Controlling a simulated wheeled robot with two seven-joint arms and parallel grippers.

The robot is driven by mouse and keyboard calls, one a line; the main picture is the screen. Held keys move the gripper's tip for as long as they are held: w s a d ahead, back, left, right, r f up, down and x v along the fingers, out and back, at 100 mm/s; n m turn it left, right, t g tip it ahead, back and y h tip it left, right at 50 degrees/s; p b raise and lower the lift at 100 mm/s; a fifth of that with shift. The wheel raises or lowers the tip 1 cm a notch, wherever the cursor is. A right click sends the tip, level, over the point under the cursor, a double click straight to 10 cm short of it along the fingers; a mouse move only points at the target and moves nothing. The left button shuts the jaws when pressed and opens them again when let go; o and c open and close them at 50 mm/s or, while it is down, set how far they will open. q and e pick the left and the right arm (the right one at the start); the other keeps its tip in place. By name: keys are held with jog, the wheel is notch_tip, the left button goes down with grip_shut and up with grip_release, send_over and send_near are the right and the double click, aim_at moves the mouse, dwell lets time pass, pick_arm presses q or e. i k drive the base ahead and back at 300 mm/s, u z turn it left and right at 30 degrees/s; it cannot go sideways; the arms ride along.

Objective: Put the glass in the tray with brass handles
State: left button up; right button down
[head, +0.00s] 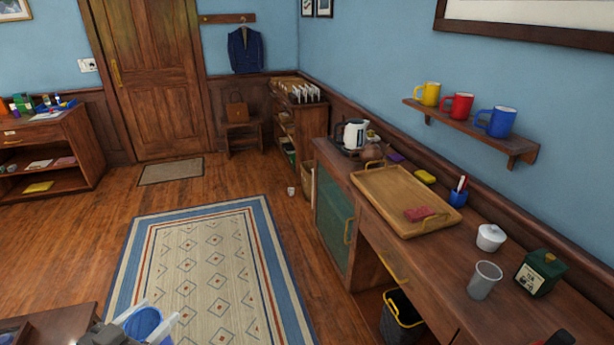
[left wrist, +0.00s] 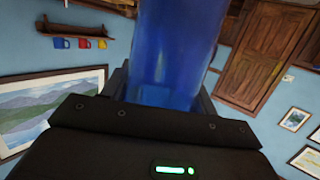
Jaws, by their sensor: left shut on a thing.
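A blue, see-through glass (head: 144,322) is held in my left gripper (head: 152,326) at the bottom left of the head view. It also fills the upper middle of the left wrist view (left wrist: 172,55), between the dark fingers. The gripper is shut on it. The wooden tray with brass handles (head: 385,190) lies on the long counter to the right, well away from the gripper. My right gripper cannot be made out.
A rug (head: 200,265) covers open floor. A black bin (head: 402,318) stands below the counter.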

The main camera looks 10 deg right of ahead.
aim_at(385, 186)
jog(key=z, duration=0.5)
jog(key=i, duration=1.15)
jog(key=z, duration=1.25)
jog(key=i, duration=0.5)
jog(key=z, duration=0.4)
